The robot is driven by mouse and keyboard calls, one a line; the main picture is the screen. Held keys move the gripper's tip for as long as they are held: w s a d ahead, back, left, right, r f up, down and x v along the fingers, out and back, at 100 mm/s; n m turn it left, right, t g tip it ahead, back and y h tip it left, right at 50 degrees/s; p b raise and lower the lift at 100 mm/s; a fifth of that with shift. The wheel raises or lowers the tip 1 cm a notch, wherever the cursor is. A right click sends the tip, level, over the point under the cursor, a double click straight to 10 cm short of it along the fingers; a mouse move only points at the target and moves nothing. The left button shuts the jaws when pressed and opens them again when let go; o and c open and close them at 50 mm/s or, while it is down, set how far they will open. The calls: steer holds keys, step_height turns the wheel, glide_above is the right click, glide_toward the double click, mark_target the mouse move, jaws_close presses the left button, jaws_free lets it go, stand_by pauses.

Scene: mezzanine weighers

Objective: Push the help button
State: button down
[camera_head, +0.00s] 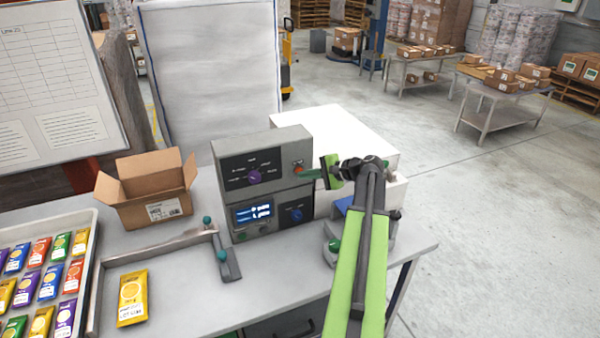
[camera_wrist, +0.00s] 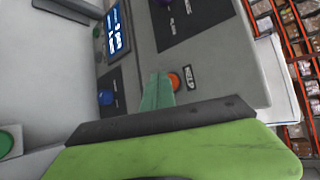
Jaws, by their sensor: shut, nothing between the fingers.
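The orange help button (camera_head: 298,170) sits at the right end of the upper grey control box's front (camera_head: 218,150). In the wrist view the button (camera_wrist: 175,80) shows beside a small HELP label, with the image turned sideways. My gripper (camera_head: 308,174) is shut and empty, its teal tip just right of the button and pointing at it. In the wrist view the gripper tip (camera_wrist: 158,92) lies right by the button and covers part of its edge. I cannot tell whether they touch.
The upper box has a purple knob (camera_head: 254,177); the lower box has a lit screen (camera_head: 252,213) and a blue knob (camera_head: 296,215). A green button (camera_head: 334,246) is below my arm. A carton (camera_head: 130,210) and a yellow packet (camera_head: 132,298) are at left.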

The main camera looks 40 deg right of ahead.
steer(key=shift+w+d, duration=0.1)
steer(key=shift+w, duration=0.25)
steer(key=shift+s, duration=0.4)
steer(key=shift+s+a, duration=0.1)
steer(key=shift+a, duration=0.1)
steer(key=s, duration=0.1)
steer(key=s+a, duration=0.1)
steer(key=s, duration=0.1)
steer(key=s+a, duration=0.1)
steer(key=s, duration=0.1)
steer(key=shift+s+a, duration=0.1)
steer(key=shift+s, duration=0.1)
stand_by(0.3)
